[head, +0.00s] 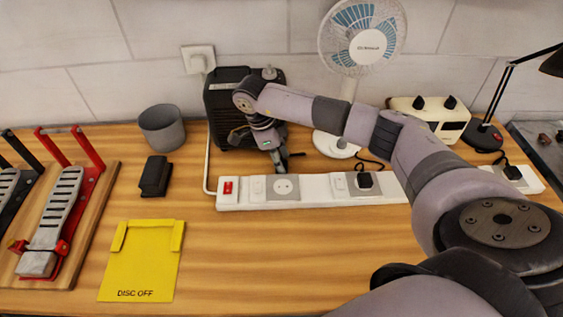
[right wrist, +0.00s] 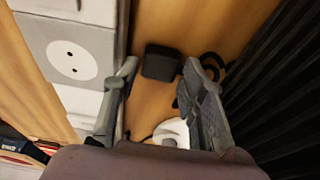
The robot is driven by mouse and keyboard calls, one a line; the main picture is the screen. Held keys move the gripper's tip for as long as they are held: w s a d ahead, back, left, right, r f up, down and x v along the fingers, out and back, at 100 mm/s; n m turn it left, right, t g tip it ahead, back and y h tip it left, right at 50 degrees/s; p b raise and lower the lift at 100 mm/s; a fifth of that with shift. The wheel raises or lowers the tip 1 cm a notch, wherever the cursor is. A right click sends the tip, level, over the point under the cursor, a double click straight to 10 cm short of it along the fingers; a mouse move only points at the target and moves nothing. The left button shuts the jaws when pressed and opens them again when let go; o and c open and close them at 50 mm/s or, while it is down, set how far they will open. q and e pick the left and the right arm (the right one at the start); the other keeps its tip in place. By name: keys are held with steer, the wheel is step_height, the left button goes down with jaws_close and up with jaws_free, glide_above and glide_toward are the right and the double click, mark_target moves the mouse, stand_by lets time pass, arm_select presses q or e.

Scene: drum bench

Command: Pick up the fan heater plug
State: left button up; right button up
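The black block-shaped plug (right wrist: 161,62) lies on the wooden bench beside the white power strip (head: 236,202), on the side towards the black fan heater (head: 226,103). A black cord curls between plug and heater in the right wrist view. My right gripper (head: 279,163) points down behind the strip, in front of the heater. In the right wrist view, my right gripper (right wrist: 160,72) is open, its fingers apart with the plug seen between their tips; contact cannot be told. In the head view the plug is mostly hidden by the gripper. My left gripper is not in view.
The strip has an empty socket (head: 286,187) and another black plug (head: 364,181). A desk fan (head: 340,146) stands right of the heater. A grey cup (head: 162,129), a black block (head: 154,177) and a yellow mat (head: 139,270) are left.

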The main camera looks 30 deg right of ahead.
steer(key=shift+s+f, duration=0.1)
steer(key=shift+f, duration=0.35)
steer(key=shift+o, duration=0.2)
steer(key=shift+s, duration=0.1)
steer(key=c, duration=0.8)
steer(key=shift+o, duration=0.2)
steer(key=r, duration=0.2)
steer(key=r+b, duration=0.1)
steer(key=r, duration=0.2)
steer(key=r+b, duration=0.1)
steer(key=r, duration=0.2)
steer(key=shift+w+d+r, duration=0.1)
steer(key=shift+w+r, duration=0.05)
steer(key=shift+w, duration=0.1)
step_height(320, 180, up, 12)
steer(key=p, duration=0.1)
steer(key=shift+s, duration=0.1)
